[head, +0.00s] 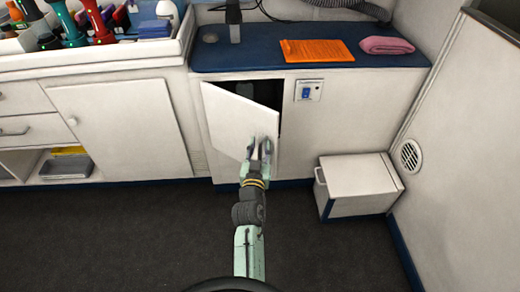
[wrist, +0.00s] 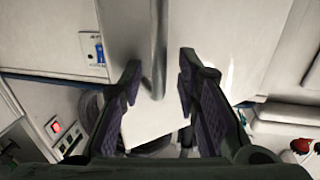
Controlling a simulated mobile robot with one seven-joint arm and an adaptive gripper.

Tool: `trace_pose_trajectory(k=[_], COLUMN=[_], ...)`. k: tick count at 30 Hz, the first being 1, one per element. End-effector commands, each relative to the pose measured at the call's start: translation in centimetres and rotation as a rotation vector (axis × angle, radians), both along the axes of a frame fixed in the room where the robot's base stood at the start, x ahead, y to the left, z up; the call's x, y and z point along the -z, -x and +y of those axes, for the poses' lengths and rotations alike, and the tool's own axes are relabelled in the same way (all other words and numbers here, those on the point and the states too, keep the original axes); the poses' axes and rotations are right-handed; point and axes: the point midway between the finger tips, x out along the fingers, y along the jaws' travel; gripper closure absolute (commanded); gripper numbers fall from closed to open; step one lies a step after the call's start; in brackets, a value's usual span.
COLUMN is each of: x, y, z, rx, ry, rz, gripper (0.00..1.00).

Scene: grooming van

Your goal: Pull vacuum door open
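The white vacuum door (head: 238,118) under the blue countertop stands partly open, with its right edge swung out from the cabinet and a dark gap behind it. In the wrist view, the door (wrist: 215,30) carries a grey bar handle (wrist: 158,45). My gripper (head: 262,147) is at the door's free right side. In the wrist view, my gripper (wrist: 160,82) has its two fingers spread, with the end of the bar between them and gaps on both sides. The vacuum inside is mostly hidden; only dark shapes show.
An outlet panel (head: 308,91) is on the cabinet face right of the door. A white box step (head: 358,185) stands on the floor to the right. An orange cloth (head: 316,51) and a pink towel (head: 387,46) lie on the countertop (head: 260,58). The dark floor (head: 120,235) is clear at left.

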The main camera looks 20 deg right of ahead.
Motion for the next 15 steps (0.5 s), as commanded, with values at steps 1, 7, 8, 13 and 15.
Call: trace_pose_trajectory(k=[1,7,8,13,15], x=[-1.0,-5.7,-6.3,-8.6,-9.0], y=[0.0,-0.1,-0.1,-0.1,0.0], z=[0.1,0.0,0.0,0.0,0.0], rx=[-0.002,-0.003,-0.002,-0.001,-0.001], ry=[0.001,0.007,0.010,0.007,0.005], rz=[-0.005,-0.019,-0.020,-0.013,-0.009], gripper=[0.70,0.70,0.70,0.70,0.70])
